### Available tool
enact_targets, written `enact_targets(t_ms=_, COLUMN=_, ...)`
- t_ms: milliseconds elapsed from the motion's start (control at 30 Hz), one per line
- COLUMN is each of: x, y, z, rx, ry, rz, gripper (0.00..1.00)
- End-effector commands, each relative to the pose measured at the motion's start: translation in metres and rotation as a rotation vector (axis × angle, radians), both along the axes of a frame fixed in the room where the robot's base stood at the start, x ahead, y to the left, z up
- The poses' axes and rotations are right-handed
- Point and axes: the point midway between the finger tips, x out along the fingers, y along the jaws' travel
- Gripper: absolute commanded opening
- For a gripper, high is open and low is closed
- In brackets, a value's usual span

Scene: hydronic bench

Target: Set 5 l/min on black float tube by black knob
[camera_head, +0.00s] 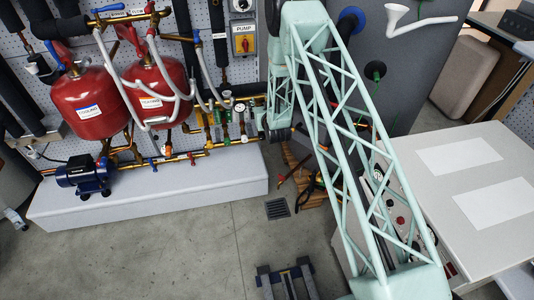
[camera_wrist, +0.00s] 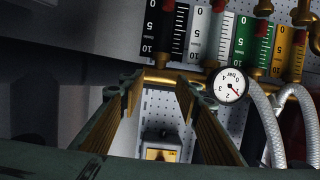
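The black float tube (camera_wrist: 179,32) is at the upper left of the tube row in the wrist view, which shows the row upside down. Its black scale reads 0, 5 and 10, and a red part shows near its 0 end. I cannot make out the float level or clearly identify the black knob. My gripper (camera_wrist: 158,88) is open and empty, its two fingers apart and pointing toward the brass pipe just below the black tube. In the head view, my arm hides most of the gripper beside the manifold.
White (camera_wrist: 207,35), green (camera_wrist: 243,40) and yellow (camera_wrist: 287,50) float tubes stand beside the black one. A round pressure gauge (camera_wrist: 229,85) and grey braided hoses (camera_wrist: 266,118) are close right of my fingers. Red tanks (camera_head: 88,103) stand left; a grey table (camera_head: 455,215) is right.

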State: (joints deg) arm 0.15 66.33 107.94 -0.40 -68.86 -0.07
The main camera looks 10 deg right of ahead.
Motion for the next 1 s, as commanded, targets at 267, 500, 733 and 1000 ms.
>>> enact_targets(t_ms=267, x=-0.005, y=0.0, z=-0.039, rx=0.0, ry=-0.037, rz=0.0, gripper=0.31)
enact_targets(t_ms=500, x=-0.014, y=0.0, z=-0.074, rx=0.0, ry=-0.075, rz=0.0, gripper=0.31)
enact_targets(t_ms=733, x=-0.027, y=0.0, z=-0.11, rx=0.002, ry=-0.116, rz=0.0, gripper=0.31)
enact_targets(t_ms=1000, x=-0.048, y=0.0, z=-0.152, rx=0.002, ry=-0.164, rz=0.0, gripper=0.31)
